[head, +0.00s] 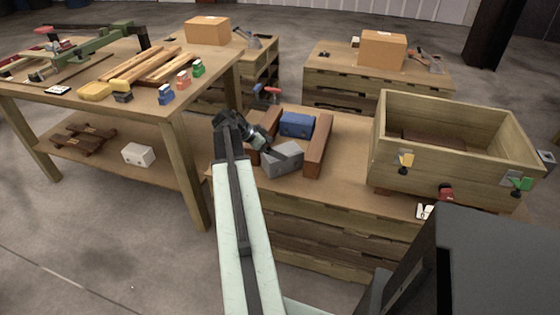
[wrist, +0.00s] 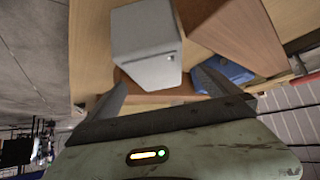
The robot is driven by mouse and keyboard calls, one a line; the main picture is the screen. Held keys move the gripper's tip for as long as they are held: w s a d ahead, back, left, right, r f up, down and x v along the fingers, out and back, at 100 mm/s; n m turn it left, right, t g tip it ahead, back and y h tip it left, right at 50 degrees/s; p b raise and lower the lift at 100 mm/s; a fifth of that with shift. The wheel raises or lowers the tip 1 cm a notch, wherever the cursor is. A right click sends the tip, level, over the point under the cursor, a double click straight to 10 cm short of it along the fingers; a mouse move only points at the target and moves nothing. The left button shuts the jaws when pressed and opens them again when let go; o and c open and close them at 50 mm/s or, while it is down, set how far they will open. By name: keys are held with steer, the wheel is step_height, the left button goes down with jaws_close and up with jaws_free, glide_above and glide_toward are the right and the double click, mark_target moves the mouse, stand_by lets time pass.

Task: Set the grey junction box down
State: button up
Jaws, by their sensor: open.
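The grey junction box (head: 284,160) is at the front of the low bench, left of a long reddish-brown block (head: 319,146) and in front of a blue box (head: 297,124). It sits at an angle; I cannot tell whether it lies fully flat. My gripper (head: 264,145) is beside its left rear side. In the wrist view the grey junction box (wrist: 146,45) shows just beyond the spread fingers of my gripper (wrist: 160,84), which hold nothing. The blue box (wrist: 228,72) is behind the right finger there.
A wooden crate (head: 455,160) with coloured clamps stands on the bench's right. Another brown block (head: 272,121) is left of the blue box. Bare bench top (head: 350,150) lies between block and crate.

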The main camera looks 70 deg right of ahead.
mark_target(283, 151)
steer(key=shift+b+x, duration=0.85)
steer(key=shift+x, duration=0.3)
steer(key=shift+s+d+f, duration=0.1)
steer(key=shift+f, duration=0.15)
steer(key=b+x, duration=0.3)
steer(key=x, duration=0.2)
steer(key=shift+s+b, duration=0.15)
steer(key=shift+b, duration=0.15)
steer(key=shift+r, duration=0.2)
steer(key=shift+s, duration=0.1)
steer(key=c, duration=2.1)
steer(key=shift+r+p, duration=0.15)
steer(key=shift+p, duration=0.2)
step_height(283, 151, up, 18)
steer(key=p, duration=1.7)
steer(key=shift+p, duration=0.4)
